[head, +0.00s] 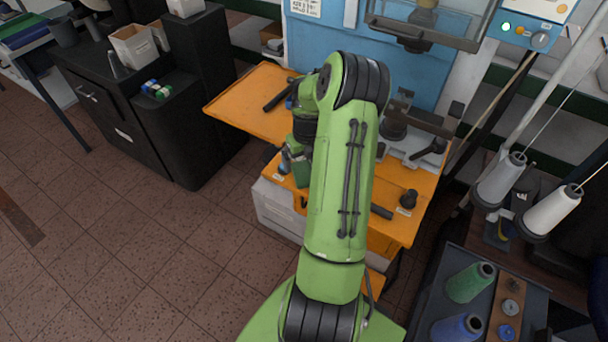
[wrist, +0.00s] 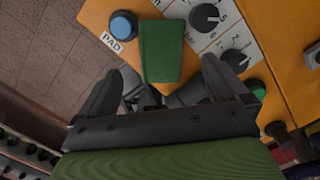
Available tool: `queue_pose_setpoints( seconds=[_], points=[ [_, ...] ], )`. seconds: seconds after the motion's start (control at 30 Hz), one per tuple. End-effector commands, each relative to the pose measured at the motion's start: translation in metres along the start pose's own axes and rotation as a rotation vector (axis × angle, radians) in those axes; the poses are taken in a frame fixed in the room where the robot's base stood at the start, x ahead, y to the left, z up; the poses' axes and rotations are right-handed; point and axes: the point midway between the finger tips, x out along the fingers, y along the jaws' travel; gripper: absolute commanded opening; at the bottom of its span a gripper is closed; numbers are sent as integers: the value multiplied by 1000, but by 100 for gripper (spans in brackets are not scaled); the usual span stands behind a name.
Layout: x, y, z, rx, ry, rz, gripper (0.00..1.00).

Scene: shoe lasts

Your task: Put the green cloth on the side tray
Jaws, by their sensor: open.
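A dark green folded piece, which looks like the green cloth (wrist: 162,50), lies at the upper middle of the wrist view, over the orange panel's edge. My gripper (wrist: 162,78) is open, with one dark finger on either side of the cloth's lower end. I cannot tell whether it touches the cloth. An orange tray-like surface (head: 238,103) sticks out at the left of the machine. I cannot tell whether it is the side tray.
A blue button (wrist: 123,24) labelled PAD and a black dial (wrist: 205,17) flank the cloth. A black cabinet (head: 130,120) stands at the left. A dark spool tray (head: 428,310) and white thread cones (head: 550,213) are at the right.

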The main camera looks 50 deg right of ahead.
Motion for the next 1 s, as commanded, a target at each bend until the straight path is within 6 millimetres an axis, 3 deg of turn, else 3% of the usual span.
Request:
queue_pose_setpoints(
  seconds=[0.3,0.53,0.9,1.0],
  points=[
    [51,-3,-4,-1,1,1,100],
    [53,-4,-3,-2,-1,-1,100],
    [53,-4,-3,-2,0,-1,45],
    [53,-4,-3,-2,0,-1,38]
  ],
)
